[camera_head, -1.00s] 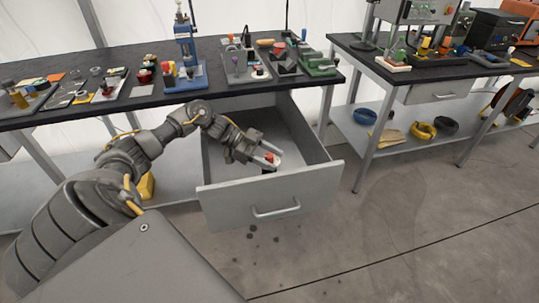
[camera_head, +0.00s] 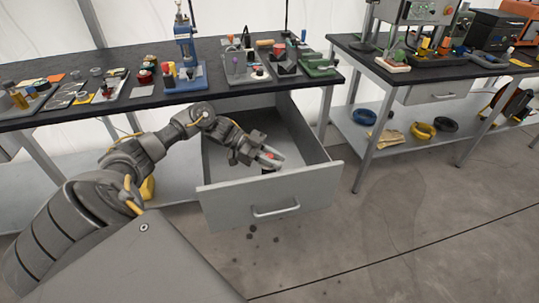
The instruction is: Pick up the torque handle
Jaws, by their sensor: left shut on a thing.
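A small red and black item, which looks like the torque handle (camera_head: 269,156), is low inside the open grey drawer (camera_head: 265,208). My left gripper (camera_head: 270,160) reaches into the drawer from the left and is shut on it. The fingers hide part of the handle, and I cannot tell whether it still touches the drawer floor. My right gripper is not in view.
The drawer's front and side walls surround the gripper. The black workbench top (camera_head: 100,112), crowded with tools, is just above and behind. A blue press (camera_head: 185,70) stands on it. A second bench (camera_head: 430,75) is at right. The floor in front is clear.

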